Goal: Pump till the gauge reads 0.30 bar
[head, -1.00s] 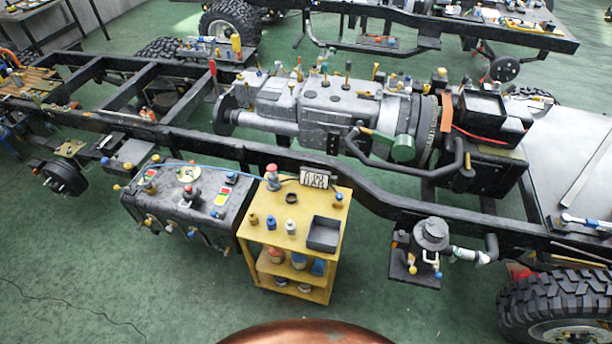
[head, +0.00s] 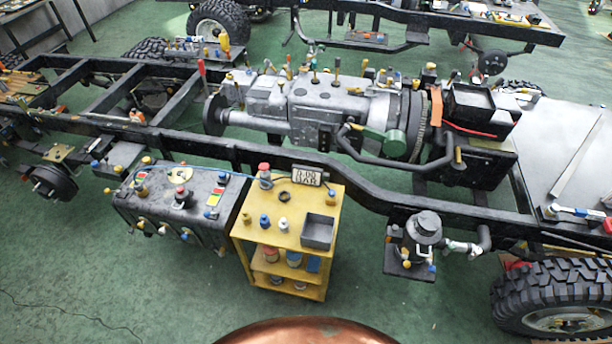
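A small gauge (head: 307,175) with a light display stands at the back edge of the yellow cart's top (head: 262,234). Its display seems to read 0.00 BAR, though the digits are small. A grey, red-topped device (head: 264,175), which may be the pump, stands upright just left of the gauge. A thin blue hose runs from that area toward the dark tank (head: 222,215) on the left. Neither of my grippers shows in this view, and nothing touches the gauge or the red-topped device.
The cart top also holds a dark open tray (head: 319,231), a black ring (head: 284,196) and small bottles (head: 265,221). A long black chassis frame (head: 370,190) runs close behind the cart. Green floor (head: 130,280) is free at the front left, and a big tyre (head: 555,305) stands at right.

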